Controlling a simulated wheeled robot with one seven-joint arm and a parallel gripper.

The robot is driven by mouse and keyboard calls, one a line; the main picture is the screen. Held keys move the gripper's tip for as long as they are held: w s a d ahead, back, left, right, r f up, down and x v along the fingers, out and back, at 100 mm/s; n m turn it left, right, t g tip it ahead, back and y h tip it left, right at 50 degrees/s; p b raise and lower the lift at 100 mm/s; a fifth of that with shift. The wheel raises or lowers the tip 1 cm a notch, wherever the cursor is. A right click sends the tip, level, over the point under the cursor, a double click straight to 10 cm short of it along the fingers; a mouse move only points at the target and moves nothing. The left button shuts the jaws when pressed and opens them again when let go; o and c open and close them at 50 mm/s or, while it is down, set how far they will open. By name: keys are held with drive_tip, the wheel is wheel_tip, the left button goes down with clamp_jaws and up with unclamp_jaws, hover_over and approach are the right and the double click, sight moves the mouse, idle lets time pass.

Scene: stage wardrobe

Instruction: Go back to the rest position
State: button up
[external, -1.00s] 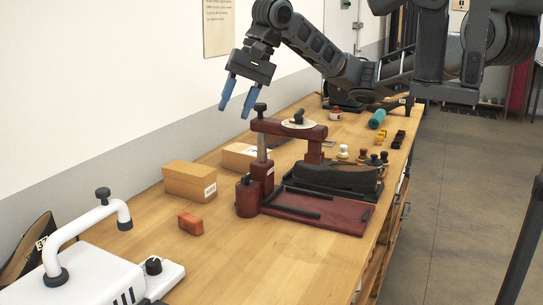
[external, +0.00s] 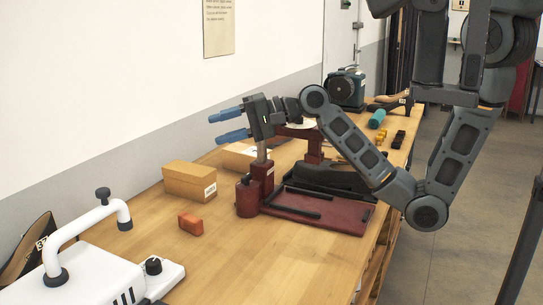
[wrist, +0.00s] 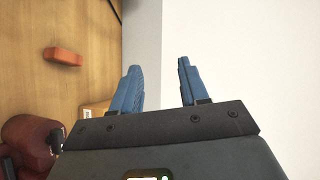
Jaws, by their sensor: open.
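My gripper (external: 230,125) is open and empty, its two blue fingers apart and pointing left toward the white wall in the external view. It is above the back part of the wooden bench, level with the top of the dark red press (external: 262,180).
The wooden bench (external: 205,255) holds cardboard boxes (external: 189,181), an orange block (external: 190,223), a white machine (external: 95,270) and a dark green machine (external: 346,89). An orange block (wrist: 64,56) shows in the wrist view.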

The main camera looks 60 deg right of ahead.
drive_tip(key=s+d+f+t+h, duration=0.1)
drive_tip(key=s+d+f+h, duration=0.15)
drive_tip(key=s+f, duration=0.6)
drive_tip(key=s+d+f+t+h, duration=0.1)
drive_tip(key=s+f+h, duration=0.4)
drive_tip(key=s, duration=0.7)
drive_tip(key=s+d+r+n, duration=0.1)
drive_tip(key=s+d+n, duration=0.3)
drive_tip(key=s, duration=0.6)
drive_tip(key=s+d+r+n, duration=0.1)
drive_tip(key=s+d+n, duration=0.3)
drive_tip(key=s, duration=0.7)
drive_tip(key=n+h, duration=0.1)
drive_tip(key=n, duration=0.1)
drive_tip(key=shift+s+n, duration=0.2)
drive_tip(key=shift+n, duration=0.2)
